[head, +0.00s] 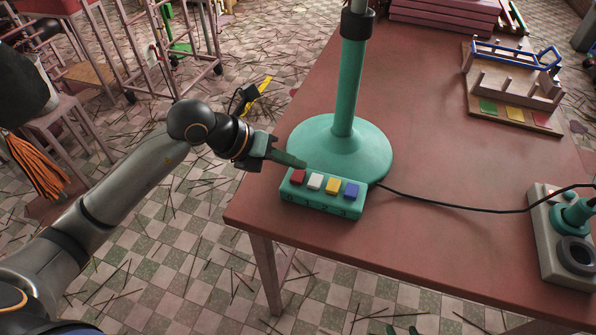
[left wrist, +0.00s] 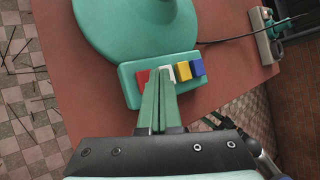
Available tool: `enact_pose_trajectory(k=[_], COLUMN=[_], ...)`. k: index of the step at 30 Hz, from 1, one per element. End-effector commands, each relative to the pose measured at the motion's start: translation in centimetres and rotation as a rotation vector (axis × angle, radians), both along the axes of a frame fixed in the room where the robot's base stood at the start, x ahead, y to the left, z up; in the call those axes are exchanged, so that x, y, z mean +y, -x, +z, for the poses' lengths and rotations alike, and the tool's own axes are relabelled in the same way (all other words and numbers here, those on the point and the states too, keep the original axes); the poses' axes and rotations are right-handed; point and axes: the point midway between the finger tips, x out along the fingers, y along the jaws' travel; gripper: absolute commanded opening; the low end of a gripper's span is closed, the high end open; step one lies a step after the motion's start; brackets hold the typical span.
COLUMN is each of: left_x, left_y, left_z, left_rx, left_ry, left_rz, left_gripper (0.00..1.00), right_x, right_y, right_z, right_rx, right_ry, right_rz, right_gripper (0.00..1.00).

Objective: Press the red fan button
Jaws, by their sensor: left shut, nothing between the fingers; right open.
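The red button (head: 298,176) is the leftmost of the coloured buttons on the teal button box (head: 323,205) at the foot of the fan. In the left wrist view the red button (left wrist: 142,77) shows just left of my fingertips. My left gripper (head: 302,163) is shut and empty, its green fingertips close to the red button's far edge; I cannot tell whether they touch it. In the left wrist view the shut fingers (left wrist: 156,73) lie between the red and white buttons. My right gripper (left wrist: 214,120) is open, below the table edge, and barely shows in the head view.
White (head: 315,181), yellow (head: 332,186) and blue (head: 351,190) buttons sit beside the red one. The teal fan base (head: 368,150) and pole (head: 350,85) stand behind the box. A black cord runs right to a power strip (head: 547,240). The table's front is clear.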

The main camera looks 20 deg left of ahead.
Motion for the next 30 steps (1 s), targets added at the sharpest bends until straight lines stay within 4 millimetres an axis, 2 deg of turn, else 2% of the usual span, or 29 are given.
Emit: enact_pose_trajectory(k=[3, 12, 30], left_x=[0.0, 0.0, 0.0], left_y=[0.0, 0.0, 0.0], left_z=[1.6, 4.4, 4.5], left_rx=[-0.001, -0.002, -0.001], left_ry=[0.0, -0.001, 0.0], left_rz=[0.0, -0.001, -0.001], left_gripper=[0.0, 0.0, 0.0], right_x=[0.0, 0.0, 0.1], right_y=[0.1, 0.1, -0.5], right_z=[1.2, 3.5, 3.7], right_rx=[0.002, 0.001, -0.011], right_ry=[0.0, 0.0, -0.001], right_rz=[-0.001, 0.001, 0.001], right_gripper=[0.5, 0.5, 0.5])
